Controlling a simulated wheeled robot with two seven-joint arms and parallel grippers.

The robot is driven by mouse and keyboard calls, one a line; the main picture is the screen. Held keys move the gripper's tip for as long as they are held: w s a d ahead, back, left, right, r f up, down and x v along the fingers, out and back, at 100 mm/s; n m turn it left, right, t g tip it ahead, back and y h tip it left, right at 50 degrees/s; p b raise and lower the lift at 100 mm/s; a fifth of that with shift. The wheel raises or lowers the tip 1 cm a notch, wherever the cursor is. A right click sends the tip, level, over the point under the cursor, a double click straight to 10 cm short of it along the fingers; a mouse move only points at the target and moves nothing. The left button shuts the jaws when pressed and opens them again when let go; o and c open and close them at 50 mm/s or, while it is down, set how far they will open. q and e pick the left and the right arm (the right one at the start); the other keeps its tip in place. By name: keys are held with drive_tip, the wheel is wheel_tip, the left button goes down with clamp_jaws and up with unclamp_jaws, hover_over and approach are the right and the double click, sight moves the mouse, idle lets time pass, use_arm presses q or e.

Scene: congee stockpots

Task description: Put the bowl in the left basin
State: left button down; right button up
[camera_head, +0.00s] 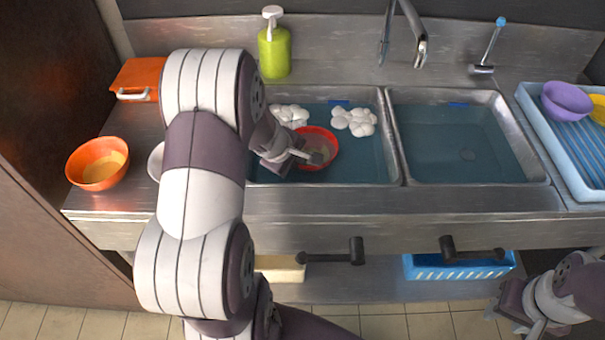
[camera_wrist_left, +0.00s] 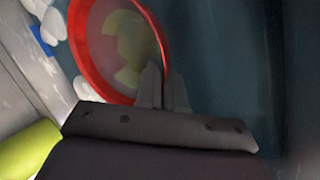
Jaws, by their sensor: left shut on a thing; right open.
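A red bowl (camera_head: 318,146) is over the left basin (camera_head: 349,172), whose water looks dark blue. In the left wrist view the red bowl (camera_wrist_left: 76,42) shows a yellowish patch inside. My left gripper (camera_head: 312,157) is shut on the bowl's near rim; its fingers also show at the rim in the left wrist view (camera_wrist_left: 162,90). I cannot tell whether the bowl touches the water. My right gripper (camera_head: 522,314) is open and empty at the lower right, in front of the counter. My left arm hides part of the left basin.
White foam clumps (camera_head: 355,121) float in the left basin. The right basin (camera_head: 460,145) holds water. An orange bowl (camera_head: 98,164) stands on the left counter, a green soap bottle (camera_head: 274,50) behind. A faucet (camera_head: 420,50) rises at the back. A blue rack (camera_head: 578,150) with a purple bowl (camera_head: 567,101) is at right.

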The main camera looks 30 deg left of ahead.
use_arm(q)
wheel_tip(320, 180, down, 3)
drive_tip(key=shift+r, duration=0.3)
use_arm(e)
drive_tip(key=shift+f, duration=0.6)
use_arm(q)
drive_tip(key=shift+f+b, duration=0.2)
drive_tip(key=shift+b, duration=0.2)
drive_tip(key=c, duration=1.3)
unclamp_jaws()
drive_tip(key=shift+o, duration=0.2)
drive_tip(key=shift+r, duration=0.25)
drive_tip(key=p+v, duration=0.4)
drive_tip(key=v, duration=0.8)
use_arm(e)
wheel_tip(320, 180, up, 4)
drive_tip(key=shift+f, duration=0.1)
